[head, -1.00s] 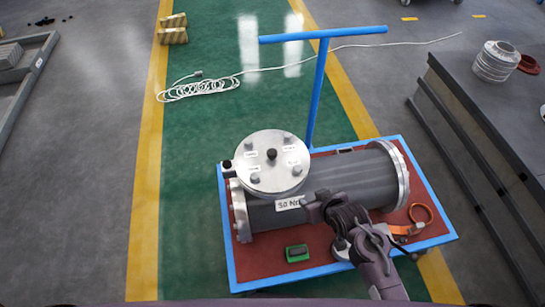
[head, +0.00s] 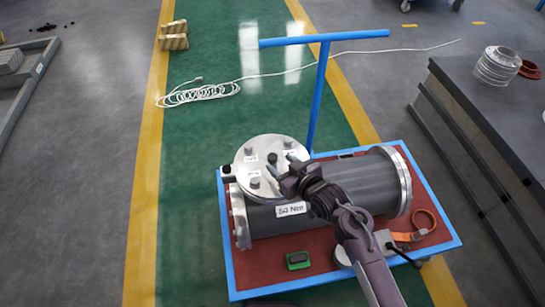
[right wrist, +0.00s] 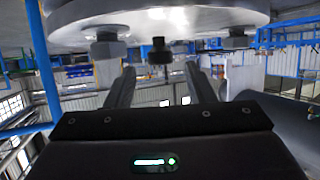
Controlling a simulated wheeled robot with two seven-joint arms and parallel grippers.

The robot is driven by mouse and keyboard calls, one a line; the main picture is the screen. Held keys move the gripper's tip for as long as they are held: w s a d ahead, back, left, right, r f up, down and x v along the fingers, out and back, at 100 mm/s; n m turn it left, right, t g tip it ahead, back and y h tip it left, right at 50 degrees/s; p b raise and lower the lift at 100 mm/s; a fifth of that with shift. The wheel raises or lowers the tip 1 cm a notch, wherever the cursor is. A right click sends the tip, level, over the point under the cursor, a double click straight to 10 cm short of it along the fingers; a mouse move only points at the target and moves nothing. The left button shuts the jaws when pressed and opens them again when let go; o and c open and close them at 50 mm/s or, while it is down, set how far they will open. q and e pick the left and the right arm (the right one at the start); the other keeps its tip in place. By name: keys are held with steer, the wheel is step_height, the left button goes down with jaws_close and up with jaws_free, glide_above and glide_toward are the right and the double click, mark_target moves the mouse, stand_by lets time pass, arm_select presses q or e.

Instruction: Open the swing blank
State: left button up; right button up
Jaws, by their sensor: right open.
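The swing blank is a round silvery disc (head: 255,150) on top of the grey cylindrical shell (head: 350,187), with several bolts and a black knob (head: 272,158) at its middle. In the head view my right gripper (head: 287,170) is at the disc's right front edge and hides part of it. In the right wrist view the fingers (right wrist: 160,88) are apart with nothing between them. The disc (right wrist: 160,20) fills the top of that view, with bolts and the dark knob (right wrist: 159,50) beyond the fingertips. My left gripper is not in view.
The shell lies on a blue-framed cart (head: 225,240) with a tall blue handle (head: 318,95). A green device (head: 298,260) and an orange strap (head: 424,222) lie on its red deck. A dark bench (head: 480,130) stands at the right.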

mark_target(275, 160)
steer(key=x, duration=0.5)
steer(key=shift+w+a+f+b, duration=0.15)
steer(key=shift+w+b, duration=0.1)
steer(key=shift+b, duration=0.05)
jaws_close()
